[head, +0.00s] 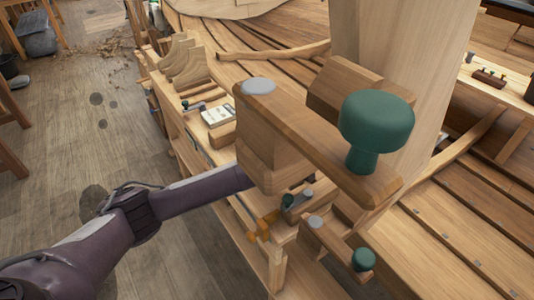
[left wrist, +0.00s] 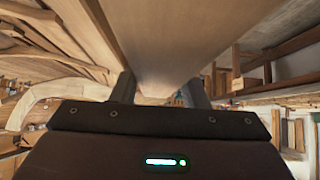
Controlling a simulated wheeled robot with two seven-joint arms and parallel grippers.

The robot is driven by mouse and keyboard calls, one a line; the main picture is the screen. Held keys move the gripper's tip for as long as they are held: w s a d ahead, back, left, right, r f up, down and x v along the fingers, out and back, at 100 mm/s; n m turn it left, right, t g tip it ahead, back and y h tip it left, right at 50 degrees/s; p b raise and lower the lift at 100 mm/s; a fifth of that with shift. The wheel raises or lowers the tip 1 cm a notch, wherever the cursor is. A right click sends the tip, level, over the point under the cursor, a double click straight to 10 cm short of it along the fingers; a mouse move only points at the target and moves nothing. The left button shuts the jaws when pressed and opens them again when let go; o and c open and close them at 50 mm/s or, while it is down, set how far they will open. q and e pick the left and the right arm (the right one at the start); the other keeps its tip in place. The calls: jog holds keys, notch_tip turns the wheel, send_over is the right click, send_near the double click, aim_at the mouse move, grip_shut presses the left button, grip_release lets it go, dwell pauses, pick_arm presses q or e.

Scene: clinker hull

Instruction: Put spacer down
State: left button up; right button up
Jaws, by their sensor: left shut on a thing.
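My left arm comes in from the left and ends behind that block, which hides my gripper there. In the left wrist view my left gripper (left wrist: 159,92) has its fingers on either side of a broad pale wooden face (left wrist: 195,40). Whether the spacer touches anything below cannot be told. My right gripper is not in view.
A smaller clamp with a green knob (head: 363,260) is below the spacer. A pale post (head: 395,50) rises behind it. A bench (head: 226,172) at left holds wooden shapes (head: 184,60) and a white card (head: 217,115). Hull planks (head: 455,235) are at right. The floor (head: 70,130) at left is mostly open.

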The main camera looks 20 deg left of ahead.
pick_arm(q)
notch_tip(320, 180, down, 2)
jog(key=shift+f, duration=0.4)
jog(key=shift+s+f, duration=0.1)
jog(key=shift+f, duration=0.4)
jog(key=o, duration=1.1)
jog(key=shift+s+f, duration=0.15)
jog(key=shift+f, duration=0.05)
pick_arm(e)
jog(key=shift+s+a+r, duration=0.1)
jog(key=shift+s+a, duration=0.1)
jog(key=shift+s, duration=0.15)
pick_arm(q)
jog(key=shift+o, duration=0.2)
jog(key=shift+r, duration=0.15)
jog(key=v, duration=0.1)
jog(key=b+v, duration=0.1)
jog(key=v, duration=0.3)
jog(key=shift+w+r+b, duration=0.3)
jog(key=shift+w, duration=0.05)
jog(key=p+v, duration=0.2)
jog(key=shift+r, duration=0.4)
jog(key=shift+s+d+r+p, duration=0.15)
jog(key=shift+s+p, duration=0.1)
jog(key=shift+p, duration=0.3)
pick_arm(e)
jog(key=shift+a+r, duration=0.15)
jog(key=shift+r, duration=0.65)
